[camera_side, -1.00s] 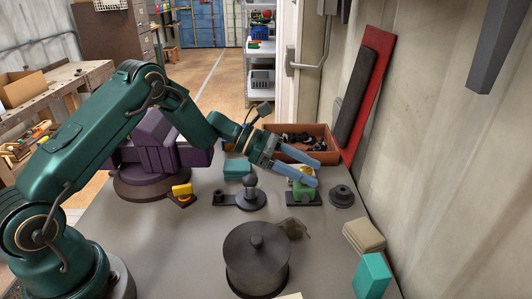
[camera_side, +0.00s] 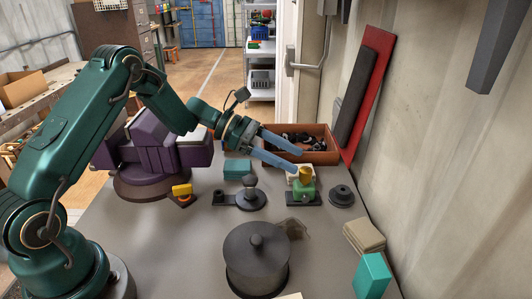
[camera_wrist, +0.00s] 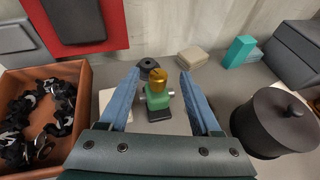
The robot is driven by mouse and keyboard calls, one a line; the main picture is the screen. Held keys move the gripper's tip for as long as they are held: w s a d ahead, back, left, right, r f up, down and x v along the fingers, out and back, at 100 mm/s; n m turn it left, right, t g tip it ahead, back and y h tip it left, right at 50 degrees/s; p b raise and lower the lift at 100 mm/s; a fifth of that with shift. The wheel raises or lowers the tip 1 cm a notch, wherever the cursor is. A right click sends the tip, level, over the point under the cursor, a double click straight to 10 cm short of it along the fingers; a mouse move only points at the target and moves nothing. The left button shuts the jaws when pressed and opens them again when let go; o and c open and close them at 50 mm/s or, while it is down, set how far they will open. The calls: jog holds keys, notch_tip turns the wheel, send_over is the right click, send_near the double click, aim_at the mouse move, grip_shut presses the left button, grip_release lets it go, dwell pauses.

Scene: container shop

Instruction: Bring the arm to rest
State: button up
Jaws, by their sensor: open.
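My gripper (camera_side: 283,153) is the blue two-fingered end of my green arm. Its fingers are apart and nothing is between them. It hangs above the table, just up and left of a small green fixture with a gold top (camera_side: 304,185) on a dark base. In the wrist view my gripper (camera_wrist: 157,92) has its fingers on either side of the same green and gold piece (camera_wrist: 158,92), which stands upright beyond them. I cannot see any contact between them.
A brown bin (camera_side: 322,155) of dark parts stands behind my gripper. A purple vise (camera_side: 160,145), a dark round lidded pot (camera_side: 256,265), a black round knob (camera_side: 341,195), folded cloths (camera_side: 364,236) and a teal block (camera_side: 372,277) stand around.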

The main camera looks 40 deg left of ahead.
jog(key=s+d+r+m+g, duration=0.1)
jog(key=s+d+r+m, duration=0.15)
jog(key=r, duration=0.25)
jog(key=s+d+r+m, duration=0.2)
jog(key=d+r+m, duration=0.1)
jog(key=r, duration=0.2)
jog(key=s+d+r+m+g+y, duration=0.2)
jog(key=s+d+r+m+y, duration=0.1)
jog(key=s+m, duration=0.55)
jog(key=s+a+f+m+t+y, duration=0.1)
jog(key=s+a+f+m+y, duration=0.5)
jog(key=s, duration=0.7)
jog(key=a+m+y, duration=0.2)
jog(key=a+m, duration=0.1)
jog(key=shift+a+m+t+y, duration=0.3)
jog(key=shift+a+t+y, duration=0.1)
jog(key=shift+s+f, duration=0.1)
jog(key=shift+s, duration=0.05)
